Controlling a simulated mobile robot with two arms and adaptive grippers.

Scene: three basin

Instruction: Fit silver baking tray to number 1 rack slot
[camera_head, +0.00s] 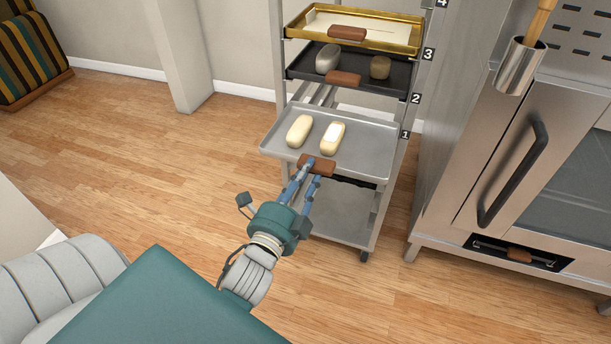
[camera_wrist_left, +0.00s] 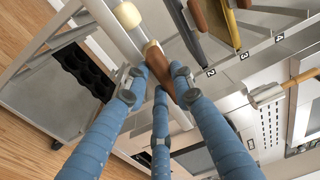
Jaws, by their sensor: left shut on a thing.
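The silver baking tray (camera_head: 367,146) carries two pale dough loaves (camera_head: 299,131) (camera_head: 333,138). It is near the level of the number 1 label (camera_head: 405,134) on the rack. Its back part lies between the rack posts and its front sticks out toward me. I cannot tell whether it rests on the rails. My left gripper (camera_head: 313,172) is shut on the tray's brown handle (camera_head: 322,165) at the front edge. In the left wrist view the blue fingers close around the same handle (camera_wrist_left: 163,72). My right gripper is not in view.
Above are a dark tray (camera_head: 302,75) with two loaves near label 2 and a gold tray (camera_head: 295,24) near label 3. A dark tray with cups (camera_wrist_left: 84,70) sits lower in the rack. A steel oven (camera_head: 480,190) stands at right.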

